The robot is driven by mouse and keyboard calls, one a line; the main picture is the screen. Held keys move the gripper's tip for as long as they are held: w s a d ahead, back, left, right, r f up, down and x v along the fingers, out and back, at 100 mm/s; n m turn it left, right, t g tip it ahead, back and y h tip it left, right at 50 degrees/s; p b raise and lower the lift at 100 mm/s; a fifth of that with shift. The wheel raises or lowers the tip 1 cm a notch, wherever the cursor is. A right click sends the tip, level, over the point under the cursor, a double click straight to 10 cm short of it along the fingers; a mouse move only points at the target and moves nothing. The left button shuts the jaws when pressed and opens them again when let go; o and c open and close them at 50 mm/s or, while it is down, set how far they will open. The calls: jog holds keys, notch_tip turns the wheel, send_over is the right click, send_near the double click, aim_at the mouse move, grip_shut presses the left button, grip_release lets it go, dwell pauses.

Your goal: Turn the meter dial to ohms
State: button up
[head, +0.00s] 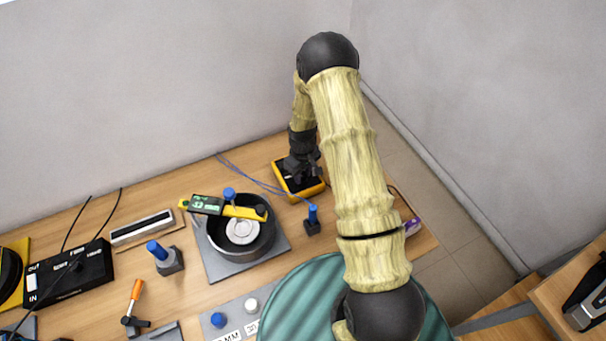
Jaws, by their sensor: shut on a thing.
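The meter (283,181) is a yellow-edged box with a dark face near the back of the wooden table. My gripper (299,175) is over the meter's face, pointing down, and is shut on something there. It covers the middle of the face, so the dial and its markings are hidden. I cannot tell which setting the dial points to. Thin blue leads (255,181) run from near the meter to the left.
Left of the meter, a yellow caliper (237,210) with a green display lies across a dark round bowl (269,237). A blue-topped post (312,217) stands just in front of the meter. A black box (88,268) is at the far left. The wall is behind.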

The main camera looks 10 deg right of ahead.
aim_at(303, 176)
jog(key=m+b, duration=0.2)
jog(key=m, duration=0.1)
jog(key=shift+w+f, duration=0.1)
jog(key=m+b, duration=0.1)
jog(key=m, duration=0.2)
jog(key=shift+m+b, duration=0.3)
jog(key=shift+b, duration=0.05)
jog(key=m+b, duration=0.1)
jog(key=m, duration=0.5)
jog(key=shift+r, duration=0.2)
jog(key=o, duration=1)
jog(key=shift+b, duration=0.3)
notch_tip(303, 176, up, 17)
jog(key=b, duration=0.2)
jog(key=shift+r+b, duration=0.15)
jog(key=shift+b, duration=0.25)
